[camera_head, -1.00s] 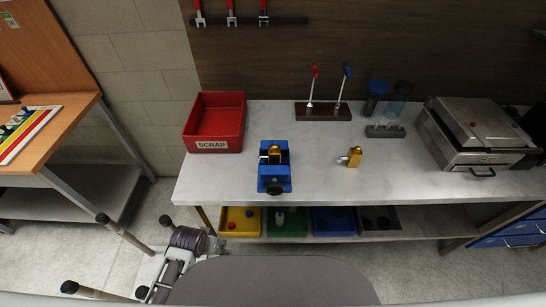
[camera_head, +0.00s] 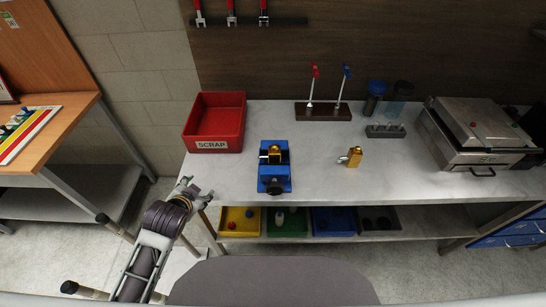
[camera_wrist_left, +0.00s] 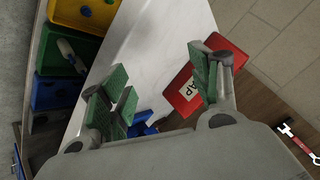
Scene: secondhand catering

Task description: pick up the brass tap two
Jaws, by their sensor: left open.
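A brass tap (camera_head: 354,157) with a silvery spout lies on the grey worktop, right of the blue vise. A second brass piece (camera_head: 273,151) sits in the jaws of the blue vise (camera_head: 274,178). I cannot tell from any label which one is tap two. My left gripper (camera_head: 197,187) is open and empty near the worktop's front left corner, well left of both brass pieces. Its green-padded fingers (camera_wrist_left: 163,88) stand wide apart in the left wrist view. The brass tap does not show clearly there. My right gripper is not in view.
The red SCRAP bin (camera_head: 216,121) stands on the back left of the worktop (camera_head: 320,186). A dark stand with red and blue levers (camera_head: 323,111) and a metal press (camera_head: 476,133) stand behind and right. Coloured trays (camera_head: 239,220) fill the shelf below. The front right worktop is clear.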

